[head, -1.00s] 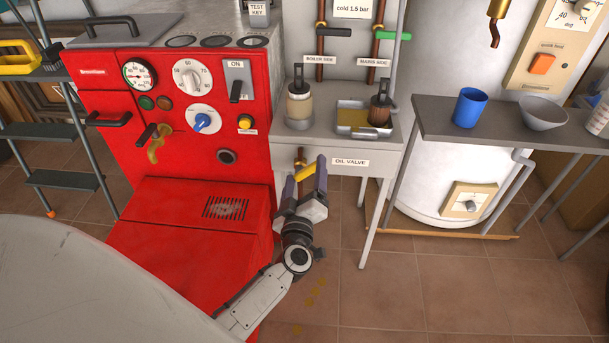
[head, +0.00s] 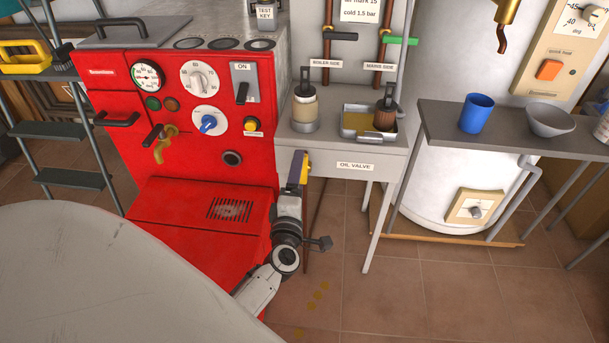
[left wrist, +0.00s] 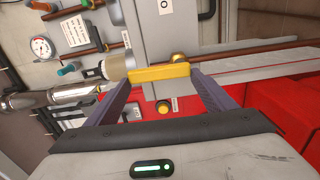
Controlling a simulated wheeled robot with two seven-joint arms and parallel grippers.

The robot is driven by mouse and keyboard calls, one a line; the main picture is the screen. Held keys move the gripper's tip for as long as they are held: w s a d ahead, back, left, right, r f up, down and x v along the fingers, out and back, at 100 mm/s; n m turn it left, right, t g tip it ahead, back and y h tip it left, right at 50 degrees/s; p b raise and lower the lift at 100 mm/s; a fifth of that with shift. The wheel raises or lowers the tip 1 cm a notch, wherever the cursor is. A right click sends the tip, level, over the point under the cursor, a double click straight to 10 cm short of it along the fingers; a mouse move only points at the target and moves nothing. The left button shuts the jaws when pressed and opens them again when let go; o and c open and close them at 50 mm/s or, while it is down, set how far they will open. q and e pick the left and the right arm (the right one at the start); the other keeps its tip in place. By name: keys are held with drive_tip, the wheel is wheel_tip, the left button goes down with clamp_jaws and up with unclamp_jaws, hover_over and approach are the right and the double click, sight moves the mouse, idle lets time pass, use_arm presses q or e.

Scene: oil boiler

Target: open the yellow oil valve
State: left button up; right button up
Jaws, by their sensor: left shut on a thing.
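The yellow oil valve lever (head: 304,168) is at the front left of the grey stand, left of the OIL VALVE label (head: 356,166). It looks near upright, roughly in line with the brown pipe (head: 316,215) below. My left gripper (head: 298,171) is shut on the lever, partly hiding it in the head view. My right gripper is not in view.
The red boiler (head: 205,195) stands close left of the gripper. The grey stand (head: 340,150) holds a jar (head: 305,108) and a tray (head: 350,128) with a dark filter. A grey table (head: 450,118) with a blue cup (head: 476,113) is at right. Floor is open in front.

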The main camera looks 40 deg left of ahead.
use_arm(q)
drive_tip(key=shift+f, duration=0.15)
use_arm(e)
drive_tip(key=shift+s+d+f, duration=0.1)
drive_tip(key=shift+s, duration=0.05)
use_arm(q)
drive_tip(key=o, duration=1.5)
drive_tip(key=shift+s, duration=0.1)
drive_tip(key=shift+r+p, duration=5.05)
drive_tip(key=shift+r, duration=0.15)
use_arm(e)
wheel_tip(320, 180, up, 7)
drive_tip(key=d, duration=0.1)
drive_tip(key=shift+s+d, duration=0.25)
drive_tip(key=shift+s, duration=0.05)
